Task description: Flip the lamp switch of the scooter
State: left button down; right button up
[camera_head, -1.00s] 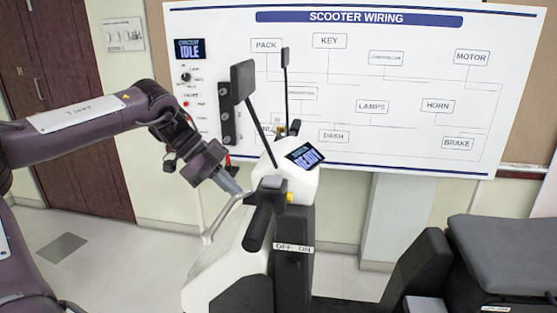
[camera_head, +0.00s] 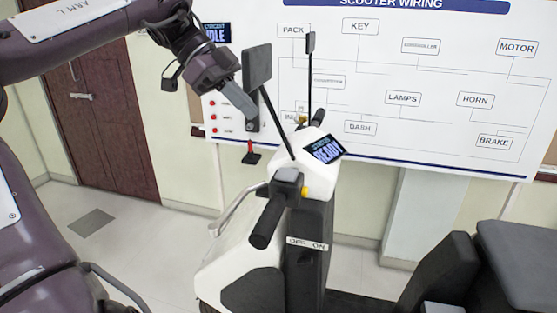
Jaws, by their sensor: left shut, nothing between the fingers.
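The white and black scooter (camera_head: 232,255) stands in the middle of the head view. Its near handlebar grip (camera_head: 267,224) points toward me, with a bent silver brake lever (camera_head: 232,212) beside it. A small yellow button (camera_head: 305,192) sits on the control block by the grip. An OFF/ON label (camera_head: 307,244) is on the column below. I cannot tell which part is the lamp switch. My left gripper (camera_head: 250,115) is shut and empty. It is above the lever and left of the mirror stem, clear of the handlebar. My right gripper is out of view.
The dash display (camera_head: 324,149) reads READY. A black mirror (camera_head: 257,66) on a thin stem rises close to my left gripper. The wiring board (camera_head: 440,130) is behind. The dark seat (camera_head: 515,250) is at lower right. Floor at left is clear.

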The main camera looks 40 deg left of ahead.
pick_arm(q)
send_over(293, 176)
jog(key=s+a, duration=0.2)
jog(key=a, duration=0.1)
jog(key=f, duration=0.6)
jog(key=shift+w+d, duration=0.1)
jog(key=shift+w, duration=0.1)
notch_tip(293, 176, down, 3)
jog(key=shift+w+d+f+p, duration=0.15)
jog(key=shift+f+p, duration=0.05)
jog(key=shift+p, duration=0.15)
jog(key=shift+f, duration=0.45)
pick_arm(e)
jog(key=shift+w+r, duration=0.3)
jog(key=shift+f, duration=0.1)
